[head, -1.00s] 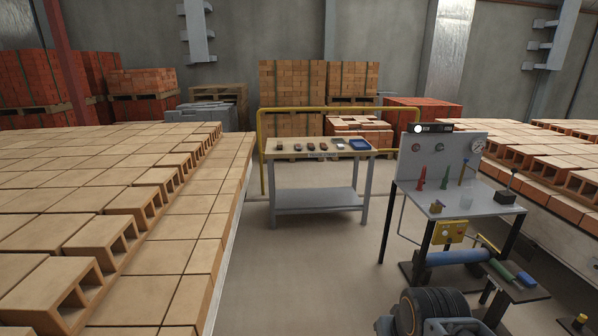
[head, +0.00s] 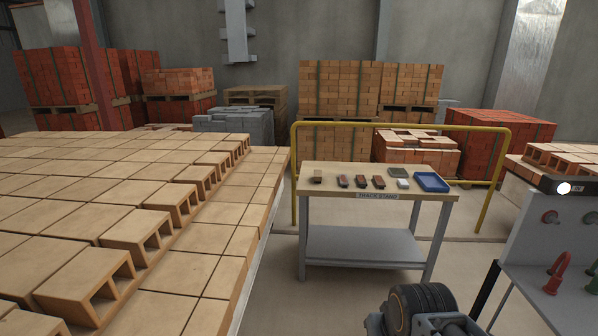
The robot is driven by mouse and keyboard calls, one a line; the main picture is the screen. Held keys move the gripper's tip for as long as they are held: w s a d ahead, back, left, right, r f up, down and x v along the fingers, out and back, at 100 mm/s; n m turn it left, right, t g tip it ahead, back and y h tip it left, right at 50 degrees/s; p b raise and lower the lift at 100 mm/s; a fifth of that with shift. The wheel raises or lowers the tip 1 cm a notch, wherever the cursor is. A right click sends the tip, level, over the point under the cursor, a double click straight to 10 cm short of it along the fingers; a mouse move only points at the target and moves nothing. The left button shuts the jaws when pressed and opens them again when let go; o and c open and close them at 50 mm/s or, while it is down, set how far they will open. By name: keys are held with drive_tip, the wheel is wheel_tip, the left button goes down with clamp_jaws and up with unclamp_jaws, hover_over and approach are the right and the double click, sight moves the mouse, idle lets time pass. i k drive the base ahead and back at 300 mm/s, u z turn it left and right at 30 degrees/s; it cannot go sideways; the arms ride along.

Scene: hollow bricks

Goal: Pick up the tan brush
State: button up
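A small tan item (head: 318,176) lies at the left end of the top of the stand (head: 377,196), in the middle distance. It may be the tan brush, but it is too small to tell. My gripper's fingers do not show in the head view. A dark rounded part of my own arm shows at the bottom, right of centre, well short of the stand.
Several dark-red items (head: 361,181), a grey flat piece (head: 399,172), a white block (head: 403,184) and a blue tray (head: 431,182) share the stand's top. A yellow rail (head: 480,210) runs behind. Hollow bricks (head: 150,232) cover the left. A panel bench (head: 550,250) stands right. Floor shows between.

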sight(318, 173)
drive_tip(key=u, duration=0.15)
drive_tip(key=i, duration=3.45)
drive_tip(key=u, duration=0.05)
